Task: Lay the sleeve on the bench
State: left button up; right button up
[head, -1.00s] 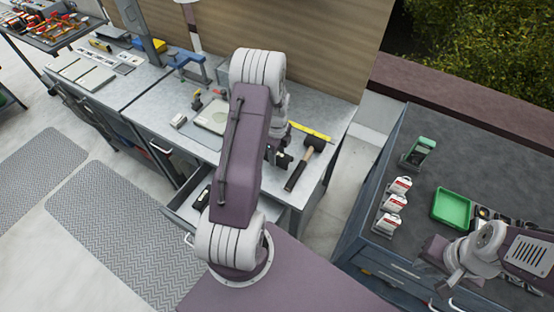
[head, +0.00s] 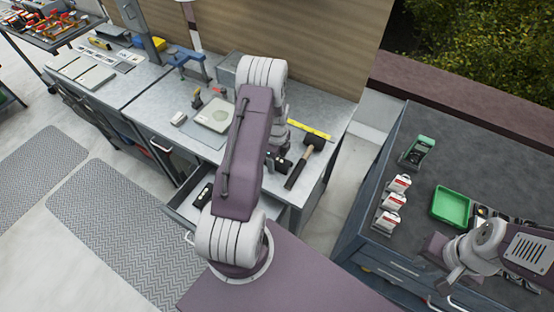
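The bench (head: 330,105) is a grey metal worktop against a wood-slatted wall. My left arm reaches over it, and my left gripper (head: 278,163) is low near the bench's front edge, beside a hammer. The arm hides most of this gripper, and I cannot tell if its fingers are open or hold anything. I cannot pick out the sleeve for certain. My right gripper (head: 440,250) is over the dark cabinet at the right, and its fingers are not clear.
A hammer (head: 305,160) and a yellow strip (head: 309,131) lie on the bench, right of my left gripper. A pale square plate (head: 214,114) lies left of my arm. An open drawer (head: 180,205) juts out below. The cabinet top holds a green tray (head: 452,206).

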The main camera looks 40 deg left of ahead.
pick_arm(q)
notch_tip(320, 180, up, 12)
jog(key=r+b, duration=0.1)
jog(key=s+d+r+n+t, duration=0.1)
jog(key=s+d+r+n, duration=0.2)
jog(key=s+d+n, duration=0.9)
jog(key=d+n, duration=0.4)
jog(key=n, duration=0.1)
jog(key=shift+s+d+r, duration=0.15)
jog(key=shift+s+d, duration=0.2)
jog(key=shift+d, duration=0.05)
jog(key=shift+d, duration=0.1)
